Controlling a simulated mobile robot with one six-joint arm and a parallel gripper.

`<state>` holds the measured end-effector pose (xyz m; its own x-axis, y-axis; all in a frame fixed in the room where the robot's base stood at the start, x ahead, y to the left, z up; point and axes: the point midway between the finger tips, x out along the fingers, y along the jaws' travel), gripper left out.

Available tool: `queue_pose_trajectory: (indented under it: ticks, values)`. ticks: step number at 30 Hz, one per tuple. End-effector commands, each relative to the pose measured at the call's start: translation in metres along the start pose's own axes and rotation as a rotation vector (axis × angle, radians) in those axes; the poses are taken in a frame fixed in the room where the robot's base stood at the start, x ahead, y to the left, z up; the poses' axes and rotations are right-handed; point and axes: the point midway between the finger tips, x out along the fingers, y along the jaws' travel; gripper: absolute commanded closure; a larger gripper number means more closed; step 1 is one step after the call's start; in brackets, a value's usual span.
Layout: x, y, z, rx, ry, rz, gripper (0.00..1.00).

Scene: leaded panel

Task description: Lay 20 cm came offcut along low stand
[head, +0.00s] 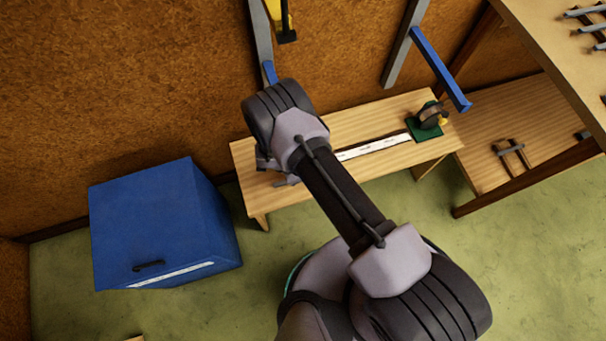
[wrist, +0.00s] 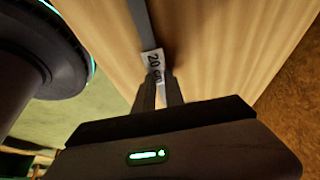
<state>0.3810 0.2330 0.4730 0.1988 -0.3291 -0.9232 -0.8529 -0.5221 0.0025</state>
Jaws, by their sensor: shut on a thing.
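The low stand (head: 340,122) is a light wooden bench against the wall in the head view. A white marked strip (head: 377,147) runs along its top, partly behind my arm. In the wrist view, my gripper (wrist: 160,88) is shut on the came offcut (wrist: 141,18), a thin grey bar with a white "20 cm" tag (wrist: 152,60). The offcut is over the stand's wooden top (wrist: 225,50); whether it touches the wood I cannot tell. In the head view my gripper is mostly hidden behind my wrist, near the stand's left end, where a short grey end (head: 287,181) shows.
A green pad (head: 424,131) with a dark roll (head: 432,114) sits on the stand's right end. A blue cabinet (head: 150,215) stands left of it. Blue-tipped brackets (head: 440,68) jut from the wall above. A wooden bench (head: 545,55) with a lower shelf (head: 530,120) is at right.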

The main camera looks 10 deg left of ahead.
Motion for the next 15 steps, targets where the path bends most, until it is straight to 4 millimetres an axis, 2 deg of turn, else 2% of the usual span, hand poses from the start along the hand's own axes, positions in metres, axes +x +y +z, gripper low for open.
queue_pose_trajectory:
  ticks: [8, 9, 12, 15]
  values:
    - [0.0011, -0.0007, 0.0011, 0.0, -0.001, -0.001, 1.0]
    - [0.001, -0.0006, 0.001, 0.0, -0.001, -0.001, 0.82]
    - [0.0002, -0.0006, 0.0007, 0.0, -0.001, -0.001, 0.64]
    - [0.0001, -0.0006, 0.0007, 0.0, -0.001, -0.001, 0.64]
